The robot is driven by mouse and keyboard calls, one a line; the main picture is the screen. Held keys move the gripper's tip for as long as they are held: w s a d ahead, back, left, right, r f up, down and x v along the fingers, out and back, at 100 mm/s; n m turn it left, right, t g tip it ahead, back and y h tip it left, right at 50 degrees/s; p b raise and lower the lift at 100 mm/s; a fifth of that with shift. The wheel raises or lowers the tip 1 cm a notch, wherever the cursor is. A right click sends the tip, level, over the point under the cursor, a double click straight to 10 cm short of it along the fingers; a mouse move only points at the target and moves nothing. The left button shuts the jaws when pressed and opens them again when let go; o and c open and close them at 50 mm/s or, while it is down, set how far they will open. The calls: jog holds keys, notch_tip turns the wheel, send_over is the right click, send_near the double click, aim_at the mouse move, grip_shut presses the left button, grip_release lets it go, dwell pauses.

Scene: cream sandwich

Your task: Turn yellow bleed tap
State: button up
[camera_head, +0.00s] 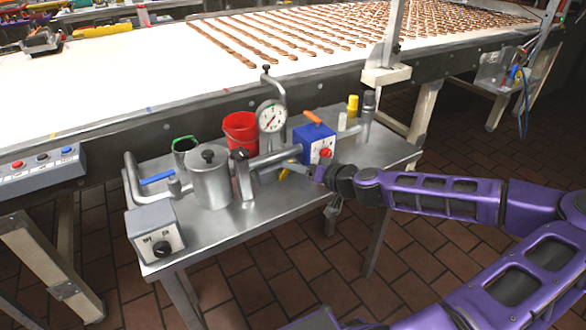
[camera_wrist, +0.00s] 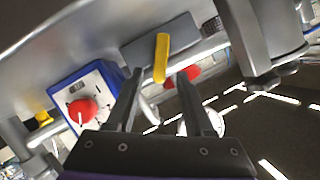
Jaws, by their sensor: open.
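The yellow bleed tap (camera_wrist: 161,58) is a narrow yellow lever on a grey metal pipe fitting. In the wrist view it sits ahead of my gripper (camera_wrist: 159,76), with its near end between the two fingertips. The fingers are apart, with a gap visible on both sides of the lever; I cannot tell if either touches it. In the head view my gripper (camera_head: 303,169) reaches in from the right, low over the metal table. Only a small part of the yellow tap (camera_head: 284,172) shows there, beside the fingers and under the pipe.
A blue box with a red knob (camera_head: 313,139) stands close behind my gripper. A pressure gauge (camera_head: 271,117), red bucket (camera_head: 241,128) and metal pot (camera_head: 211,180) stand left of it. A grey switch box (camera_head: 155,231) is at the metal table's (camera_head: 262,220) front left corner.

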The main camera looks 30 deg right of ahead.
jog(key=shift+x, duration=1.05)
grip_shut()
